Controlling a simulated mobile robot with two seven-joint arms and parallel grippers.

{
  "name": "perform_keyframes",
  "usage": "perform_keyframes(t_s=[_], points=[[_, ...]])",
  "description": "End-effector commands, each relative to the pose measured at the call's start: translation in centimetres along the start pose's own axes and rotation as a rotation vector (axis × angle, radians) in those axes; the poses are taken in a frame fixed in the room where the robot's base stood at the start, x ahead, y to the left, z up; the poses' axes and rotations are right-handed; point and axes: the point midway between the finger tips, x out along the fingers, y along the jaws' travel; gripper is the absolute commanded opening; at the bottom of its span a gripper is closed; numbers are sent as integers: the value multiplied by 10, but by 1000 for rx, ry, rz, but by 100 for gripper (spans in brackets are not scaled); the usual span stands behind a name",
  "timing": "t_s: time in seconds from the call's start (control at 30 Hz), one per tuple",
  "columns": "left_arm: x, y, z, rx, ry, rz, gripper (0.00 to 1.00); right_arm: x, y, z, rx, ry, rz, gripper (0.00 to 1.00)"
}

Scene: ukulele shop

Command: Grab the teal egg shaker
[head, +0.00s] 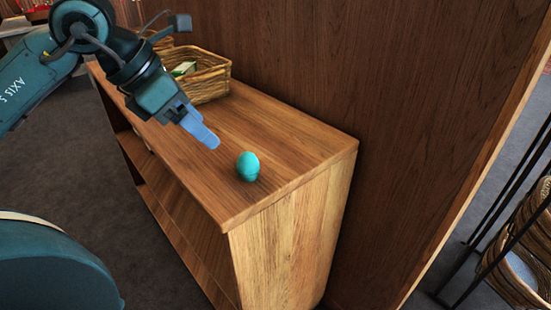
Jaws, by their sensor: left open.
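The teal egg shaker (248,167) stands upright on the wooden shelf top (275,145), close to its near right end. My left gripper (208,138) is above the shelf top, to the left of the egg shaker and apart from it. Its fingers point down toward the egg. The fingers overlap in this view, so the gap between them is hard to see, but the gripper is open and holds nothing. My right gripper is not in view.
A wicker basket (215,79) with some items in it stands on the shelf top behind my left gripper. A tall wooden panel (350,70) rises along the shelf's back. A dark rack with woven baskets (537,235) stands at the far right. Shelf top around the egg is clear.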

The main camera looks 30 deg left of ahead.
Motion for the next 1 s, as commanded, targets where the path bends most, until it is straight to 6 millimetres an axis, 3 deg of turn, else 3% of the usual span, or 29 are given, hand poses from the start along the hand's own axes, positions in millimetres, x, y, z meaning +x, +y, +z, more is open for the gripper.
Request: perform_keyframes(t_s=[0.17,0.5,0.77,1.0], points=[[5,2,0,-1,3,9,65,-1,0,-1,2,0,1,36],[65,1,0,0,1,7,65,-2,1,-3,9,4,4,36],[86,-1,1,1,1,6,65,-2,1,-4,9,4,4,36],[121,-6,2,-1,1,6,65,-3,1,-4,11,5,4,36]])
